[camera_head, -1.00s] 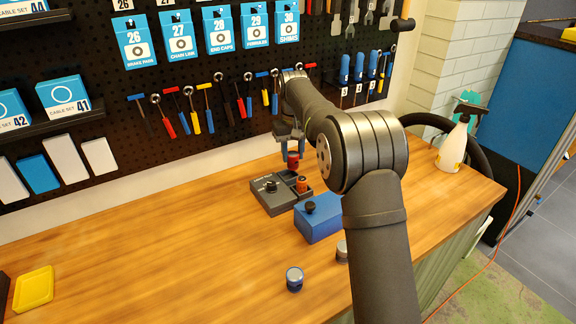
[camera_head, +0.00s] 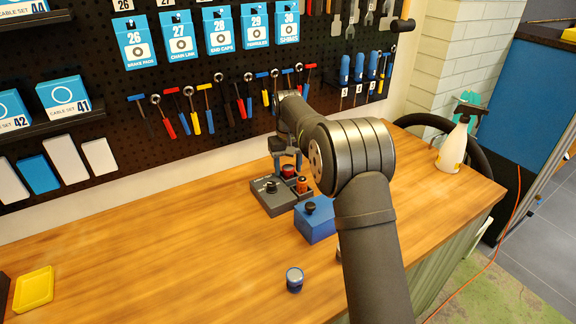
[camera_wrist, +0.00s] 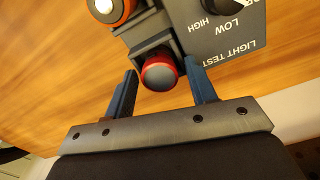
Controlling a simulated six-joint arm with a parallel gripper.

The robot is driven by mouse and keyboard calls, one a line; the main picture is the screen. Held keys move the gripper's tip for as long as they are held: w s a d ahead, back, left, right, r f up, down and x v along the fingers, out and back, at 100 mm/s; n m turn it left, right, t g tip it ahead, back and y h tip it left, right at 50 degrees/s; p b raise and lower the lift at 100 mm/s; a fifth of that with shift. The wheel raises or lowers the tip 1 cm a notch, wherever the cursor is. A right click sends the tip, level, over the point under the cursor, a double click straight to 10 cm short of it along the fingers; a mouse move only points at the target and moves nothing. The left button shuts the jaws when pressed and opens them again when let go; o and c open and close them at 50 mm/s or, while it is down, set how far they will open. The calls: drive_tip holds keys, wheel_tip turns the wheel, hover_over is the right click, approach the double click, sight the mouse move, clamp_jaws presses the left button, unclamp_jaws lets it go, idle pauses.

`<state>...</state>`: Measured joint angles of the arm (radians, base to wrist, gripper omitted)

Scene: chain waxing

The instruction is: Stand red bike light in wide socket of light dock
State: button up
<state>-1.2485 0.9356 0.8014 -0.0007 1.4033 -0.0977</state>
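The red bike light (camera_head: 288,170) stands upright at the back of the grey light dock (camera_head: 271,204), in the socket behind the orange light; its base is hidden, so I cannot tell how deep it sits. In the wrist view the red light (camera_wrist: 159,73) shows its round end against a dark socket block of the dock (camera_wrist: 232,30). My gripper (camera_head: 285,152) is above the dock with its fingers down on either side of the red light. In the wrist view my gripper (camera_wrist: 161,80) is open, with gaps between the light and both blue fingers.
An orange light (camera_head: 301,185) stands in the dock's other socket. A blue box (camera_head: 315,224) with a black knob is just in front. A blue-sided round piece (camera_head: 294,280) stands nearer on the table. The left of the table is mostly clear.

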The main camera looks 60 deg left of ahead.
sight(288, 167)
drive_tip(key=shift+o, duration=0.2)
drive_tip(key=shift+r, duration=0.1)
wheel_tip(288, 167, up, 12)
idle(0.4)
wheel_tip(288, 167, down, 13)
drive_tip(key=shift+r, duration=0.2)
wheel_tip(288, 167, up, 3)
drive_tip(key=shift+f, duration=0.1)
drive_tip(key=shift+r, duration=0.6)
drive_tip(key=shift+f, duration=0.1)
